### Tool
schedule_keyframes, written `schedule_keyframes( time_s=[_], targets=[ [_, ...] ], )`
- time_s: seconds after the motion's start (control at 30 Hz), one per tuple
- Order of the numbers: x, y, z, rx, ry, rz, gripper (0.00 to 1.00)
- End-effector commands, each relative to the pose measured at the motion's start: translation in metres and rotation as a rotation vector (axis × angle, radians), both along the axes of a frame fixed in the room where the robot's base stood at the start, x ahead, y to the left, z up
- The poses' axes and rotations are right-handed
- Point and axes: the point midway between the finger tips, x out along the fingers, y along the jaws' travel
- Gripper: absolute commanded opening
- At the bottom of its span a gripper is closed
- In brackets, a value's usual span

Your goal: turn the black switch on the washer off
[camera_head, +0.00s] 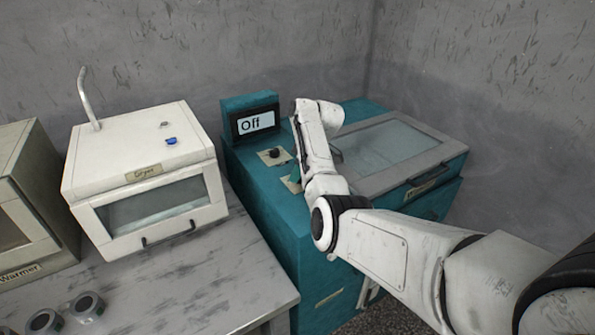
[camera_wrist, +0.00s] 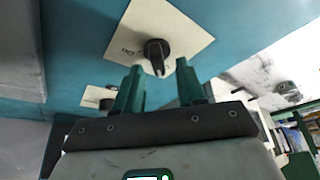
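The teal washer (camera_head: 262,205) stands right of the bench, and its display (camera_head: 256,122) reads "Off". A black switch (camera_head: 275,153) sits on a cream plate on its top. A second cream plate (camera_head: 291,184) is partly hidden by my arm. In the wrist view a black switch (camera_wrist: 157,50) on a cream plate marked "On" lies just ahead of my gripper (camera_wrist: 159,66). My gripper is open, its two green fingers apart with the switch's end showing between their tips; contact is unclear. Another plate with a dark knob (camera_wrist: 106,103) shows at the left. My gripper is hidden in the head view.
A white dryer-like box (camera_head: 145,180) with a blue knob (camera_head: 171,141) stands on the grey bench (camera_head: 200,290). A warmer (camera_head: 30,200) stands at far left, with several round grey parts (camera_head: 88,305) before it. The washer's glass lid (camera_head: 390,150) is shut.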

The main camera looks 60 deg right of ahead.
Motion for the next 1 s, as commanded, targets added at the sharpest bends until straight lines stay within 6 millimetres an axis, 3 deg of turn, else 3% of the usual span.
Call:
schedule_keyframes(
  time_s=[0.27,0.7,1.0],
  targets=[
    [-0.003,-0.001,0.006,-0.001,0.0,-0.001,0.39],
    [-0.031,-0.009,0.077,-0.002,-0.002,-0.002,0.39],
    [-0.04,-0.011,0.099,-0.001,0.0,-0.001,0.39]
  ],
)
